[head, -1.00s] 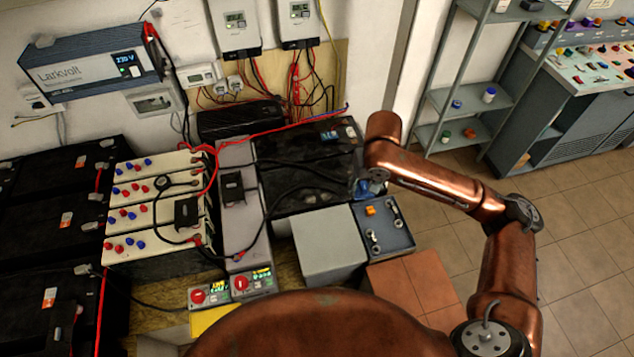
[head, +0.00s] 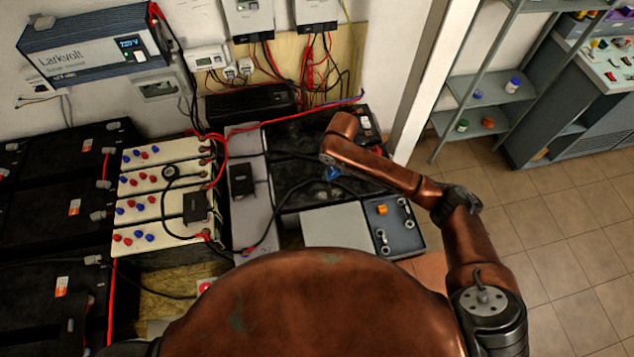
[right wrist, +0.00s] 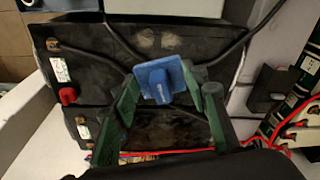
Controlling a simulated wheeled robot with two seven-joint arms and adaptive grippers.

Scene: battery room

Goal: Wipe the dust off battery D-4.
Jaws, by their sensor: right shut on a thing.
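Two black batteries stand side by side right of the grey unit; the far one (head: 285,137) and the near one (head: 295,192) carry dark cables. I cannot read which is D-4. In the right wrist view, pale dusty patches show on a black battery top (right wrist: 95,48), with more dull dust on the one below it (right wrist: 150,132). My right gripper (head: 333,173) is over the near battery. In the right wrist view, its green fingers (right wrist: 160,85) are shut on a blue wiping pad (right wrist: 158,72). Whether the pad touches the top is unclear. My left gripper is out of view.
A grey box (head: 335,226) and a blue-grey battery (head: 402,237) with an orange cap stand in front. Cream batteries (head: 150,222) with red and blue caps stand left. Red cables (head: 280,124) run behind. The tiled floor (head: 540,210) at right is clear.

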